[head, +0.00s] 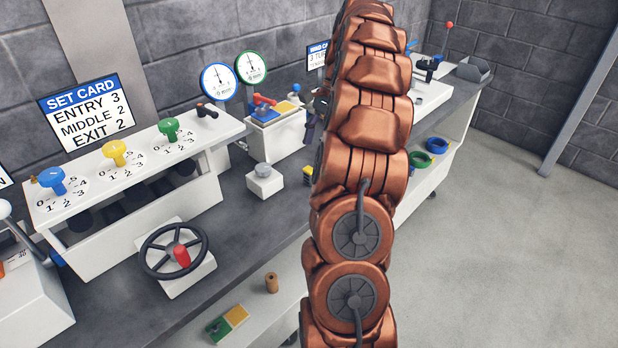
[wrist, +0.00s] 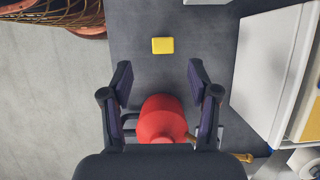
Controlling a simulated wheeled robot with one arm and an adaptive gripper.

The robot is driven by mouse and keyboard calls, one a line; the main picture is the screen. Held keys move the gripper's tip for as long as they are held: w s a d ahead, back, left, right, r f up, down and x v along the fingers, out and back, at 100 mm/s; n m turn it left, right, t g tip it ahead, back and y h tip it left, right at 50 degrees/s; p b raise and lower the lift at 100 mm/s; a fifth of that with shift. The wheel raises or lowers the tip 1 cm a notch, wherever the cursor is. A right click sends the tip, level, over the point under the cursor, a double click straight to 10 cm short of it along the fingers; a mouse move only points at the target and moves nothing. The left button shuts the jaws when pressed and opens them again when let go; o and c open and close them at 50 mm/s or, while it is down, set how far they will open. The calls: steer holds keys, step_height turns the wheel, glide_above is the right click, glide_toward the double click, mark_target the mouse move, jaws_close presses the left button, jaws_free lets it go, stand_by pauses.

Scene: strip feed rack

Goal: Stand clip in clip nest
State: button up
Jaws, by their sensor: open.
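My gripper (wrist: 160,78) is open in the wrist view, its two dark purple-padded fingers apart. A rounded red object with a narrower neck (wrist: 162,118) shows between and below the fingers; I cannot tell whether they touch it. A small yellow block (wrist: 162,45) lies on the dark bench beyond the fingertips, clear of them. In the head view my arm covers most of the gripper, and part of a dark purple finger shows at the arm's left edge. I cannot tell for certain which thing is the clip or the clip nest.
A white cabinet (wrist: 268,70) stands right of my gripper. In the head view, a white box with a grey knob (head: 264,182), a black handwheel (head: 150,268) and the set card (head: 85,108) stand left of my arm. Open floor (head: 520,240) lies right.

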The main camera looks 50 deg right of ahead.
mark_target(310, 169)
steer(key=shift+w+p+x, duration=0.1)
steer(key=shift+p+x, duration=0.15)
steer(key=shift+x, duration=1.6)
steer(key=shift+w+p+x, duration=0.15)
steer(key=shift+p+x, duration=0.1)
steer(key=shift+x, duration=1.55)
steer(key=shift+d, duration=0.1)
jaws_close()
steer(key=shift+r+b, duration=0.35)
steer(key=shift+r, duration=1.35)
steer(key=shift+s, duration=1.4)
steer(key=s+r+b, duration=0.1)
steer(key=s+b, duration=0.1)
steer(key=s, duration=1.1)
steer(key=shift+a+r, duration=0.25)
